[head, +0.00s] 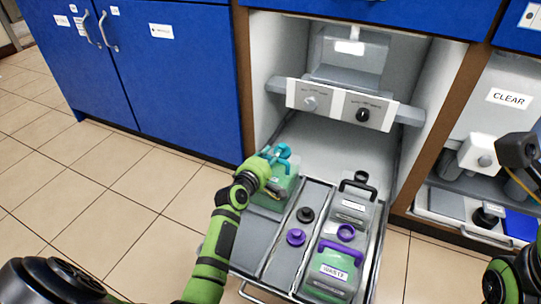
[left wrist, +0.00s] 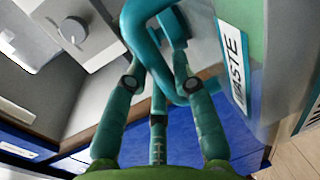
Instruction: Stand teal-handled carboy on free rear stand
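The teal-handled carboy (head: 272,197) is a clear vessel with green contents, at the rear left of the pulled-out drawer. Its WASTE label (left wrist: 233,68) faces the left wrist view. My left gripper (head: 272,172) is at its teal handle (head: 277,153). In the left wrist view the fingers (left wrist: 160,75) close in on both sides of the teal handle (left wrist: 150,42) and appear shut on it. The carboy's base is partly hidden by my arm, so I cannot tell whether it touches the drawer floor.
The drawer's front left section (head: 238,245) is bare. A purple-handled carboy (head: 332,272) stands front right, a black-handled one (head: 352,205) behind it. Loose purple (head: 296,237) and black (head: 305,214) caps lie in the middle strip. A control panel (head: 340,105) overhangs the rear.

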